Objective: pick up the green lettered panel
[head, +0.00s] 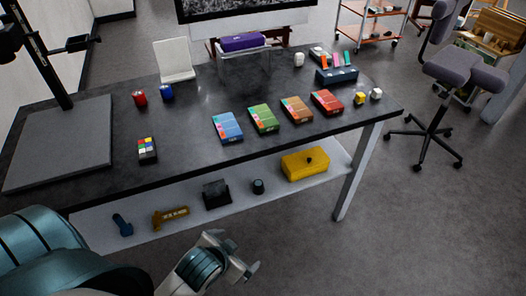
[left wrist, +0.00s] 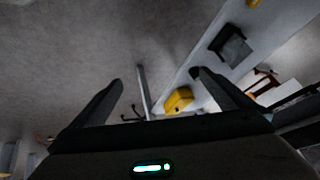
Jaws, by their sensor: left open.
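The green lettered panel (head: 264,118) lies flat on the dark table top, between a blue panel (head: 228,127) on its left and an orange-brown panel (head: 297,109) on its right. A red panel (head: 327,102) ends the row. My left gripper (head: 246,268) is in front of the table, low in the head view, well apart from the green panel. In the left wrist view my left gripper (left wrist: 156,78) has its two fingers spread with nothing between them. The green panel cannot be made out in that view. My right gripper is not in view.
The dark table (head: 200,160) has a lower shelf with a yellow case (head: 304,164), which also shows in the left wrist view (left wrist: 178,100).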

